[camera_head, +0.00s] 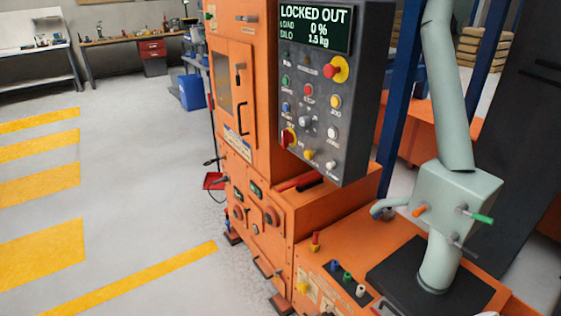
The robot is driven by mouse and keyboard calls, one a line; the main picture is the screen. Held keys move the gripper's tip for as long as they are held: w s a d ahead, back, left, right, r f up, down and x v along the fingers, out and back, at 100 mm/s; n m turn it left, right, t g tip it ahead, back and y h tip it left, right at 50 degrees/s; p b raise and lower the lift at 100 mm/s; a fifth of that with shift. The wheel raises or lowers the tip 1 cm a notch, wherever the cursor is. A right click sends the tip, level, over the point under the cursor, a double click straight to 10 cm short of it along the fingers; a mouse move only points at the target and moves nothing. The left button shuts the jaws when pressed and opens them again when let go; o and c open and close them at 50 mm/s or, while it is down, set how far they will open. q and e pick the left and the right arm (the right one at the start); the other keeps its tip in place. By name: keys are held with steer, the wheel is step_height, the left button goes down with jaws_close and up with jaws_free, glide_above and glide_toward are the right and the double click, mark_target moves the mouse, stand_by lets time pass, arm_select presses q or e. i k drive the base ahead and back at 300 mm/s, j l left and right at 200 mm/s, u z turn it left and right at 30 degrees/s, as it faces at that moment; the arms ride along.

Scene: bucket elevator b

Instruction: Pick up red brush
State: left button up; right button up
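A red object with a black end (299,183), which looks like the red brush, lies on the orange ledge of the machine, just below the dark control panel. Neither of my grippers shows in the head view.
The orange machine (262,90) carries a control panel (318,120) reading "LOCKED OUT". A grey-green pipe (449,90) with coloured levers stands at the right. A red dustpan-like item (213,181) is on the floor to the left. The floor (140,180) there is mostly clear.

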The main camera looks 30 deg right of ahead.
mark_target(303, 183)
steer(key=i, duration=1.8)
steer(key=i+z, duration=0.4)
steer(key=i+j+z, duration=0.15)
steer(key=i+z, duration=0.25)
steer(key=i, duration=0.05)
